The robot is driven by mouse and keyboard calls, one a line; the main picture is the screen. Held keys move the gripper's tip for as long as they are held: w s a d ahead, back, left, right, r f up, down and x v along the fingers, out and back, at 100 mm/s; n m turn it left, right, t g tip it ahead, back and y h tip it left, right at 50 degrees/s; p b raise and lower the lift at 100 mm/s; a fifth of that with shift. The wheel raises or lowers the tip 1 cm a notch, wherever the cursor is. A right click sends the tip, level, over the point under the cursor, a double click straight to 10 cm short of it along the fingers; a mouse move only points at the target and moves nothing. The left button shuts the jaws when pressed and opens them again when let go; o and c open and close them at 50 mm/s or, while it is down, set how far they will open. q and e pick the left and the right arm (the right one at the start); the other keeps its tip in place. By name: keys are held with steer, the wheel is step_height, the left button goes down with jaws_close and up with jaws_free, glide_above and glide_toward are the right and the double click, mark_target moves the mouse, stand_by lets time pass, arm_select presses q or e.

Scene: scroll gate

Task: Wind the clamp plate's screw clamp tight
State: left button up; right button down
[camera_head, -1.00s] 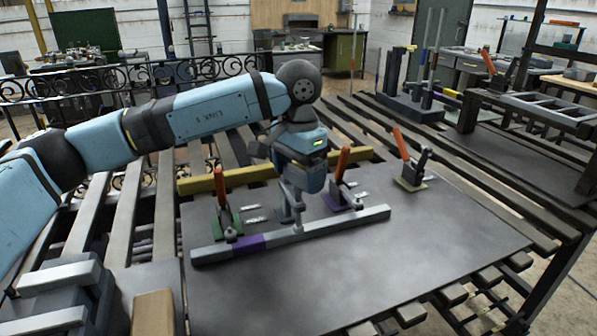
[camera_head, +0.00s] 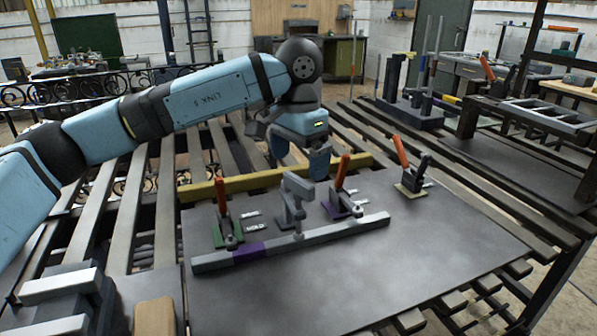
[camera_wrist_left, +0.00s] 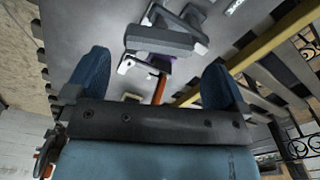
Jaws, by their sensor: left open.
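The clamp plate (camera_head: 400,250) is a dark flat sheet on the slatted bench. A grey screw clamp (camera_head: 297,202) stands upright on it, at the middle of a long grey bar with a purple section (camera_head: 330,230). The clamp's top arm is bare of any gripper. My left gripper (camera_head: 300,154) hangs above and behind the clamp, apart from it, and is open and empty. In the left wrist view its two blue fingers (camera_wrist_left: 157,64) are spread wide, with the grey clamp (camera_wrist_left: 160,40) beyond them. My right gripper is not in view.
Orange-handled toggle clamps stand on a green base (camera_head: 222,208), a purple base (camera_head: 342,190) and a yellowish base (camera_head: 408,170). A yellow bar (camera_head: 240,181) runs along the plate's back. The plate's front is clear. Grey blocks (camera_head: 65,290) lie at front left.

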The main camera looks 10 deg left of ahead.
mark_target(299, 178)
arm_select(q)
step_height(299, 178, up, 9)
steer(key=p, duration=0.1)
steer(key=shift+r, duration=0.2)
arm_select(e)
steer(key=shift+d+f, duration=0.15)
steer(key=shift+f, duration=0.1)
arm_select(q)
steer(key=shift+a, duration=0.1)
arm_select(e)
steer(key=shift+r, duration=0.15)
